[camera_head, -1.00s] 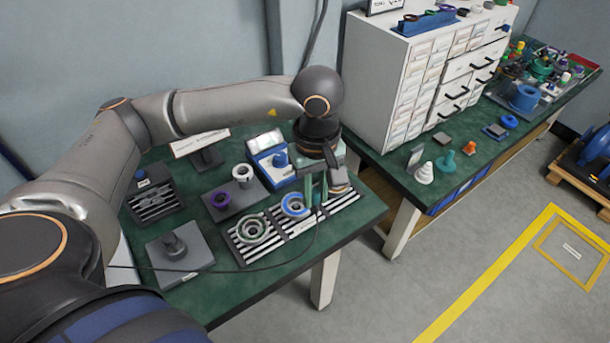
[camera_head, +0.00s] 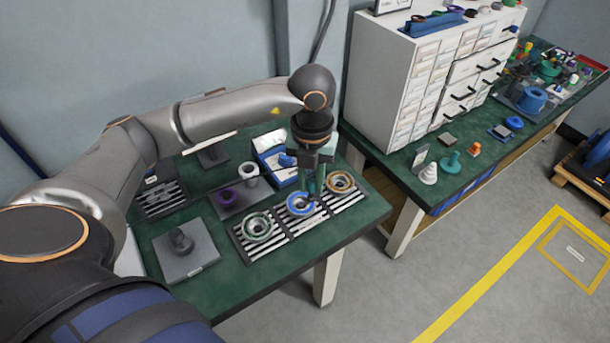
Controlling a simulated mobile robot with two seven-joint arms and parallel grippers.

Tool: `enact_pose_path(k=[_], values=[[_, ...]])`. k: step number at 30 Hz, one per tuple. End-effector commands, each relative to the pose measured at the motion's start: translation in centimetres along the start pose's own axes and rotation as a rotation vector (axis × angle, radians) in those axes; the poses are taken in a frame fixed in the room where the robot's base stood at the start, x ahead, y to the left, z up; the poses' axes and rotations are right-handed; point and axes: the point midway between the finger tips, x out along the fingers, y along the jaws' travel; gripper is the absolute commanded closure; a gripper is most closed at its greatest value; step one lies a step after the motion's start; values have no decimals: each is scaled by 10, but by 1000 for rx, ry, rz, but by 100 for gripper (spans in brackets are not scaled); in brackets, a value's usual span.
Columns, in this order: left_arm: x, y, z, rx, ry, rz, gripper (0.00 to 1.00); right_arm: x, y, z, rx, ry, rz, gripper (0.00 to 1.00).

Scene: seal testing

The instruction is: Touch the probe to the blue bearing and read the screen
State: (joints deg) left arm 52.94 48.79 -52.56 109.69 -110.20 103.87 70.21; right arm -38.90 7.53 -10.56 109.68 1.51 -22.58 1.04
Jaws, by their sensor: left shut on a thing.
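The blue bearing (camera_head: 299,209) is a blue ring lying in the middle section of a striped grey rack (camera_head: 284,240). My left gripper (camera_head: 312,191) points down just over its right side. Its green fingers are shut on the probe, which is small and mostly hidden between them. Whether the probe's tip touches the bearing I cannot tell. The blue tester with the screen (camera_head: 268,141) stands behind the rack. My wrist hides part of it, and any reading is too small to make out. My right gripper is not in view.
A green-ringed bearing (camera_head: 257,226) and a bronze one (camera_head: 341,181) lie left and right of the blue one. A grey plate with a dark post (camera_head: 181,241) is at front left. A purple ring (camera_head: 227,198) stands beside a white cup-like part (camera_head: 249,172). A drawer cabinet (camera_head: 390,110) stands at right.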

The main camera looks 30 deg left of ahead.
Motion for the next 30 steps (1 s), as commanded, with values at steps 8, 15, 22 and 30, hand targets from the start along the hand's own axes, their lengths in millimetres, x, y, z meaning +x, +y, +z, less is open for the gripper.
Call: enact_pose_path(k=[8,15,22,30], values=[[5,10,7,-670,3,8,100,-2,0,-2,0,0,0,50],[8,15,11,-1022,0,13,100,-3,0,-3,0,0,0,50],[15,16,12,-1099,0,15,100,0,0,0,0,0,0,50],[39,17,11,-1096,0,15,100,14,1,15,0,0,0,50]])
